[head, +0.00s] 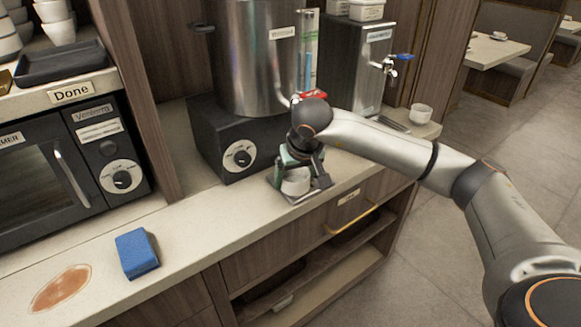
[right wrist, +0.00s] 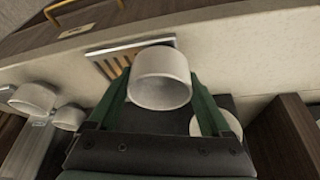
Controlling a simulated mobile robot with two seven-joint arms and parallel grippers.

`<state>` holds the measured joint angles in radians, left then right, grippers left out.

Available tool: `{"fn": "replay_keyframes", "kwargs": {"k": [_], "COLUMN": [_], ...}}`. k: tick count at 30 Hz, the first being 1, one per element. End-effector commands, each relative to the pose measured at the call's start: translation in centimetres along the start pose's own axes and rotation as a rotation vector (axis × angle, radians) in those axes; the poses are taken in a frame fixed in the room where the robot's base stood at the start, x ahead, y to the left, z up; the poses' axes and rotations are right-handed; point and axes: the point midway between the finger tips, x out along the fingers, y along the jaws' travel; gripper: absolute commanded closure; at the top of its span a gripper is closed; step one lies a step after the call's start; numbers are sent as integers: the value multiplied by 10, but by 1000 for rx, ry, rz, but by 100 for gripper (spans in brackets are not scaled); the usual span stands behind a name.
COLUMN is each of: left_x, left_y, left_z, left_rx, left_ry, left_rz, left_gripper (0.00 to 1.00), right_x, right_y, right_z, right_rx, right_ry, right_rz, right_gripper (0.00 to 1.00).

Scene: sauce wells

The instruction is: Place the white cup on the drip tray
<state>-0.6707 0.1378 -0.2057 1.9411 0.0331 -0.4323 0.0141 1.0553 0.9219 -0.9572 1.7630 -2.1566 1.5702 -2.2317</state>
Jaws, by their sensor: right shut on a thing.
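My right gripper (head: 297,170) is shut on the white cup (head: 296,182), at the front edge of the counter below the large steel urn. In the right wrist view the cup (right wrist: 161,80) sits between the two green fingers (right wrist: 160,95), its open rim showing. The drip tray (head: 308,197) is under the cup in the head view. In the right wrist view its slats (right wrist: 115,62) show just beyond the cup. The cup hides part of the tray, and I cannot tell whether its base touches it. My left gripper is not in view.
The steel urn (head: 258,60) on its black base (head: 225,145) stands behind the gripper. A dispenser (head: 350,65) with a blue-handled tap and another white cup (head: 420,113) are to the right. A blue sponge (head: 137,253) and brown stain (head: 61,288) lie on the left counter.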

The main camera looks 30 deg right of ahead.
Motion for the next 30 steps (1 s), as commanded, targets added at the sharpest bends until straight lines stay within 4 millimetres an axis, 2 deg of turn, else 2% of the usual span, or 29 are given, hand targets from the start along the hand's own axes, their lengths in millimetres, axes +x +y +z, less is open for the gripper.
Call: {"fn": "replay_keyframes", "kwargs": {"k": [9,23,24,28,30], "left_x": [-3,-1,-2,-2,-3], "left_y": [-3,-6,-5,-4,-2], "left_z": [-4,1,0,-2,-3], "left_rx": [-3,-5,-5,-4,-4], "left_ry": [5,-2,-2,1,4], "left_rz": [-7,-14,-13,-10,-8], "left_gripper": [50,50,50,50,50], "right_x": [13,19,18,18,18], "right_y": [0,0,0,0,1], "right_z": [-34,-30,-30,-31,-31], "right_rx": [2,0,0,0,0], "right_ry": [1,2,1,1,1], "right_rz": [-1,1,1,1,1], "right_gripper": [75,75,15,0,0]}}
